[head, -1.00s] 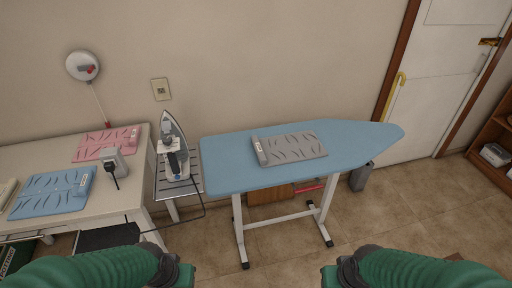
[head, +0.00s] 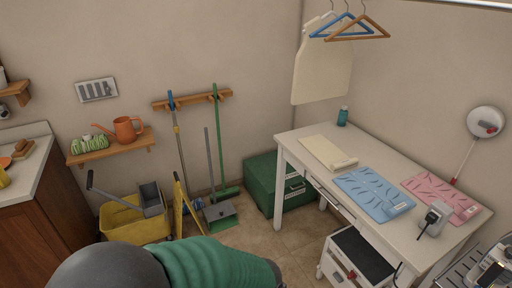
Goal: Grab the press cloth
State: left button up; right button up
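On the white table (head: 440,249) at the right, three flat folded pieces lie in a row: a cream one (head: 325,151), a blue one with dark markings (head: 372,192) and a pink one (head: 440,195). Each seems to have a small label. I cannot tell for certain which is the press cloth; the cream piece is plain. A green and grey part of my arm crosses the bottom of the view. Neither gripper shows.
A yellow mop bucket (head: 135,222) and brooms stand at the left. The iron (head: 492,272) is at the lower right. Hangers (head: 347,26) hang above.

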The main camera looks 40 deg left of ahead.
aim_at(335, 160)
jog(key=u, duration=0.65)
jog(key=i+j, duration=0.1)
